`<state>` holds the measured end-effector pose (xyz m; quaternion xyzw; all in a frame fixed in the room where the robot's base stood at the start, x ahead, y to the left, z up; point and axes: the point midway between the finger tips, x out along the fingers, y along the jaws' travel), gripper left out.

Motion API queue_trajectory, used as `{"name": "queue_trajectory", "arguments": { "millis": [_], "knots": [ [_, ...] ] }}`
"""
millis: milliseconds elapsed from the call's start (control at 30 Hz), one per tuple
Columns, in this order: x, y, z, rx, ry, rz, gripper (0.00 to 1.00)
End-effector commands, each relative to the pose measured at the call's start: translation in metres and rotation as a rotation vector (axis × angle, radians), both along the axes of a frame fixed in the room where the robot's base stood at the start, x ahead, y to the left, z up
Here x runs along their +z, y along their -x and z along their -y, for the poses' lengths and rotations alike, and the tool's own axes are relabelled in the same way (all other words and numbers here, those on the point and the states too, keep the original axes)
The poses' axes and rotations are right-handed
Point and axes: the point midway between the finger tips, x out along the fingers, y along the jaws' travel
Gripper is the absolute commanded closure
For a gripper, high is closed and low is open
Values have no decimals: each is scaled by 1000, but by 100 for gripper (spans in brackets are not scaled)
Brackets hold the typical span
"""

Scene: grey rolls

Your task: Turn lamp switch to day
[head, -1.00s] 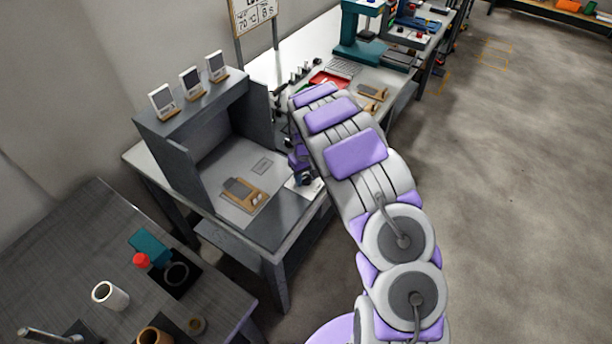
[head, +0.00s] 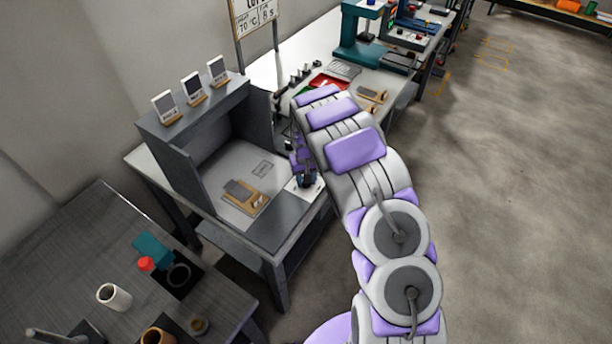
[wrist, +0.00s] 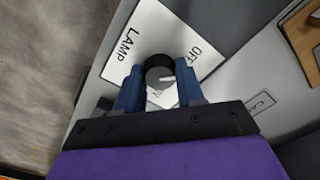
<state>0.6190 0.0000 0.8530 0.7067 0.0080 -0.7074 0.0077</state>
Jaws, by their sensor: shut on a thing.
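The lamp switch is a round dark knob (wrist: 160,72) with a pale pointer mark, on a white plate (wrist: 150,35) marked LAMP and OFF in the wrist view. My gripper (wrist: 160,86) has its two blue fingers on either side of the knob, shut on it. The lower part of the plate and any day label are hidden behind the fingers. In the head view my gripper (head: 307,181) points down at the white plate (head: 318,187) on the bench's front right corner. The knob is hidden there.
A grey open booth (head: 180,150) stands on the bench behind and left of the plate, with several small cards on top. A wooden block with a grey pad (head: 243,195) lies inside it. A dark table (head: 75,235) with cups is at left. Open floor is at right.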

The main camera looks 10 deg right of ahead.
Motion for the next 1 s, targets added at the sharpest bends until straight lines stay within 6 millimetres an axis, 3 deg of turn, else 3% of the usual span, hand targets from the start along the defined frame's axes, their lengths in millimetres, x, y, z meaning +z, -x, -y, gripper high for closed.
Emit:
{"name": "queue_trajectory", "arguments": {
  "millis": [600,1000],
  "knots": [
    [0,1,-2,-548,2,-5,93],
    [-1,1,-2,-729,2,-5,93]
  ]
}}
